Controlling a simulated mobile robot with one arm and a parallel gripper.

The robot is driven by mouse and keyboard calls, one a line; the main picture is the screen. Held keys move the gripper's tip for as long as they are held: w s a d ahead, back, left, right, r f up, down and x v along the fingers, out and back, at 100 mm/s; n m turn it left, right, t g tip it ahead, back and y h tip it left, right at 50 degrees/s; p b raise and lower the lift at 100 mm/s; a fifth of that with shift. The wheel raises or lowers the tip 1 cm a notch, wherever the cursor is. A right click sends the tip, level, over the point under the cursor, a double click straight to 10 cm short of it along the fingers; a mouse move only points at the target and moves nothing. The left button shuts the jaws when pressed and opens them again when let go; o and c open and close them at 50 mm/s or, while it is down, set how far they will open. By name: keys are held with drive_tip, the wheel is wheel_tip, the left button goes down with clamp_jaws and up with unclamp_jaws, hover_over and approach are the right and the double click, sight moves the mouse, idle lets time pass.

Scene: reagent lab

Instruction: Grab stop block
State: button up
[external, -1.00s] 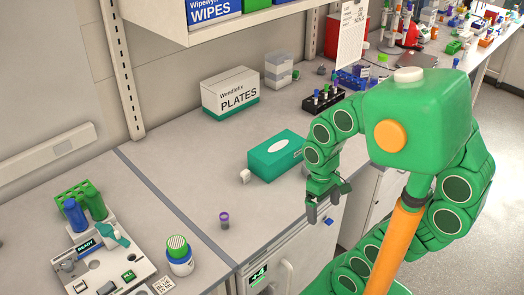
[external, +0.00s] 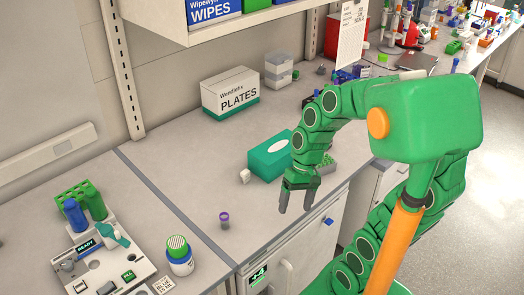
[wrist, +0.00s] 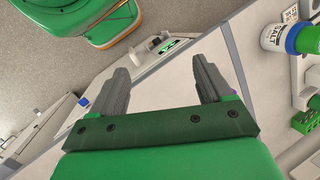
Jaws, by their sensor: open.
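My gripper (external: 296,208) is open and empty, fingers pointing down, near the bench's front edge in the external view. In the wrist view its two grey fingers (wrist: 160,66) are spread apart with nothing between them. No object is clearly marked as the stop block. A small purple-topped vial (external: 224,220) stands farther left and nearer the front. A white device marked READY (external: 130,275) with small parts on it is at the lower left.
A PLATES box (external: 230,93) stands at the back. A green rack (external: 326,165) is behind my gripper.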

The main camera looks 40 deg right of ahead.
drive_tip(key=w+d+m+t+y, duration=0.35)
drive_tip(key=w+m, duration=0.25)
drive_tip(key=w, duration=0.5)
drive_tip(key=w+d+f+m+t+y, duration=0.15)
drive_tip(key=w+d+m+t, duration=0.35)
drive_tip(key=w+d+m, duration=0.55)
drive_tip(key=s+d+f+m+t+h, duration=0.1)
drive_tip(key=d+f+m+t+h, duration=0.1)
drive_tip(key=d, duration=0.8)
drive_tip(key=s+d+f+m+t+h, duration=0.2)
drive_tip(key=d+m, duration=0.5)
drive_tip(key=d, duration=0.4)
drive_tip(key=s+d+f+m+t+h, duration=0.2)
drive_tip(key=d+f+m, duration=0.3)
drive_tip(key=d, duration=0.6)
drive_tip(key=shift+s+d+f+h, duration=0.15)
drive_tip(key=shift+d+f+h, duration=0.05)
drive_tip(key=shift+h, duration=0.6)
drive_tip(key=shift+r+x, duration=0.15)
drive_tip(key=shift+x, duration=1.75)
drive_tip(key=shift+r+x, duration=0.15)
drive_tip(key=shift+x, duration=1.8)
drive_tip(key=shift+c, duration=0.2)
drive_tip(key=c, duration=1.2)
